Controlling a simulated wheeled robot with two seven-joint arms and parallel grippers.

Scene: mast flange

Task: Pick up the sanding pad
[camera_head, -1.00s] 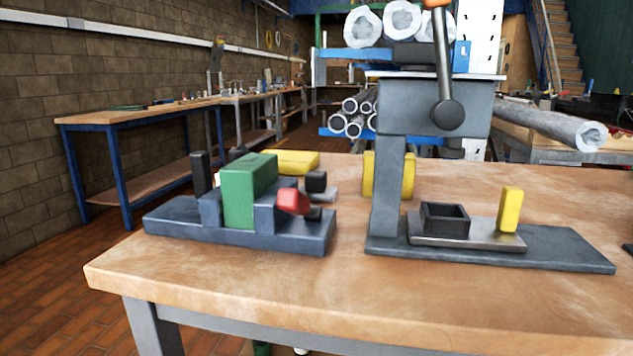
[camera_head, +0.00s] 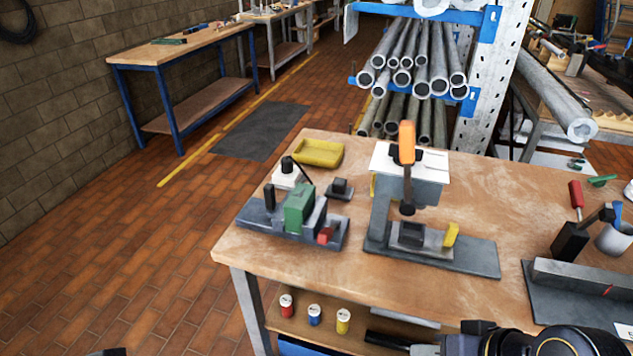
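A small dark grey block with a black knob (camera_head: 340,188) lies on the wooden table behind the green part; it may be the sanding pad, but I cannot tell for sure. My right gripper (camera_head: 402,345) shows at the bottom edge, in front of the table and well away from that block. A dark tip (camera_head: 110,352) at the bottom left edge may belong to my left arm; my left gripper's fingers do not show.
A grey vise-like fixture (camera_head: 258,222) holds a green block (camera_head: 298,207). A press (camera_head: 382,208) with an orange-handled lever stands beside it. A yellow tray (camera_head: 318,152) lies behind. Tools and a grey cup (camera_head: 614,239) are at right. Small cans (camera_head: 314,315) stand on the lower shelf.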

